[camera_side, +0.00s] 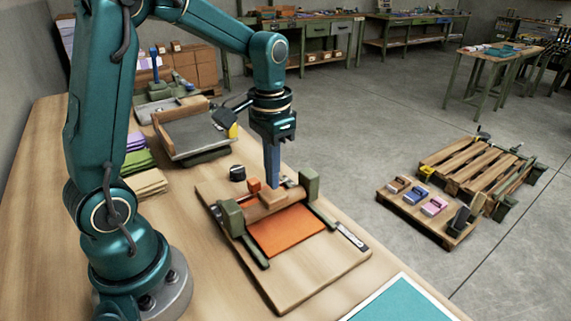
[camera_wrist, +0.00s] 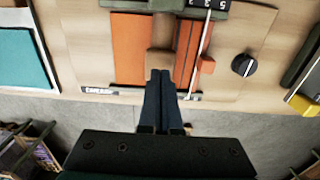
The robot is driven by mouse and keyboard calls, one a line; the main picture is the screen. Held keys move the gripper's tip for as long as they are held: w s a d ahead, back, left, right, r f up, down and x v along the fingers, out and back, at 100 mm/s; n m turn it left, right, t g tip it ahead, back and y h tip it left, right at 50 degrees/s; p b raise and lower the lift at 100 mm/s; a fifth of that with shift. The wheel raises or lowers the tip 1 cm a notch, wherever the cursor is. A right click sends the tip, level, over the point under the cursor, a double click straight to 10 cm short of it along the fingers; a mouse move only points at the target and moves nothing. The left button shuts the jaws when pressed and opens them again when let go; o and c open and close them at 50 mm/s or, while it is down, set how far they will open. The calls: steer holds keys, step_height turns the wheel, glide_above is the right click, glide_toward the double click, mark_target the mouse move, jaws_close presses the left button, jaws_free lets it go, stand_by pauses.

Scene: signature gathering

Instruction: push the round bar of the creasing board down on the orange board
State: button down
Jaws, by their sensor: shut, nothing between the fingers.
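The creasing board (camera_side: 318,284) is a wooden base on the bench, with green end posts. Its round wooden bar (camera_side: 272,201) lies across the orange board (camera_side: 290,235) between the posts. In the wrist view, the bar (camera_wrist: 162,32) runs up the picture, with the orange board (camera_wrist: 128,50) on both sides. My gripper (camera_side: 272,184) is shut and empty, pointing down with its blue fingers at the middle of the bar.
A grey-topped device (camera_side: 190,133) and stacked coloured sheets (camera_side: 140,160) are farther back. A teal sheet (camera_side: 405,301) lies at the front. Pallets (camera_side: 470,165) stand on the floor.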

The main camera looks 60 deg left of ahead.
mark_target(273, 193)
steer(key=shift+f, duration=1.4)
steer(key=shift+r, duration=3.6)
steer(key=shift+d+r, duration=0.1)
steer(key=s+d+r+t, duration=0.1)
steer(key=s+d+t, duration=0.4)
steer(key=s, duration=0.5)
steer(key=shift+d+r+t, duration=0.25)
steer(key=shift+d+t, duration=0.05)
steer(key=shift+d, duration=0.35)
